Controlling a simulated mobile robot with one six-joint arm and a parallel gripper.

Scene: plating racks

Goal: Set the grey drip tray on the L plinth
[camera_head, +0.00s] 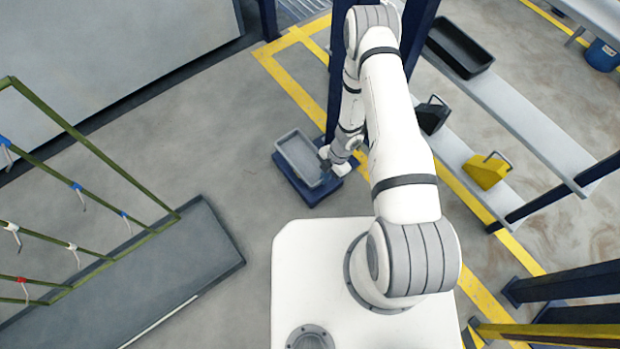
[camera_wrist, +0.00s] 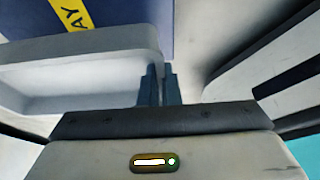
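The grey drip tray (camera_head: 298,157) is a shallow rectangular tray, empty and roughly level. It is over a low dark blue plinth (camera_head: 325,193) on the floor; I cannot tell whether it rests on it or hangs just above it. No letter L is legible. My gripper (camera_head: 327,165) is at the tray's right side. In the wrist view, the tray (camera_wrist: 85,68) fills the left, and the narrow blue fingers of my gripper (camera_wrist: 162,88) are close together on either side of its wall, apparently shut on it. Their tips are partly hidden.
A green rack with hooks (camera_head: 95,145) stands over a long grey trough (camera_head: 190,255) at left. At right, a shelf holds a black tray (camera_head: 459,48); a lower one holds black (camera_head: 432,117) and yellow (camera_head: 487,171) containers. Blue posts flank them. Floor left of the plinth is clear.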

